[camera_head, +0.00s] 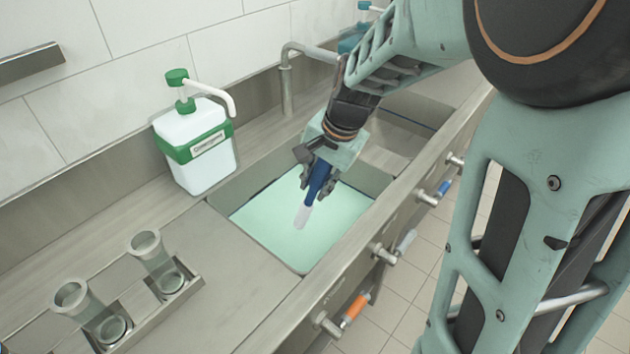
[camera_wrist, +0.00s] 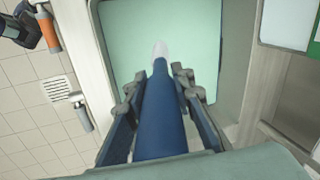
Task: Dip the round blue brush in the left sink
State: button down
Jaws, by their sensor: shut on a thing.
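The round blue brush has a blue handle (camera_head: 318,180) and a whitish tip (camera_head: 302,216). My gripper (camera_head: 317,182) is shut on the handle, over the left sink (camera_head: 247,189), which is filled with pale green liquid. The brush slants, with its tip toward the liquid; I cannot tell whether the tip touches the surface. In the wrist view the brush handle (camera_wrist: 158,120) runs between the two fingers, and its pale tip (camera_wrist: 160,50) shows against the green liquid (camera_wrist: 150,25).
A white and green dispenser bottle (camera_head: 195,145) stands behind the sink at left. Two clear glass cylinders (camera_head: 158,262) stand in a rack at front left. A faucet (camera_head: 287,80) is behind. Handles, one orange (camera_head: 355,308), hang along the front edge.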

notch_tip(320, 180, up, 9)
jog(key=p, duration=0.6)
jog(key=shift+f, duration=0.1)
dwell(0.3)
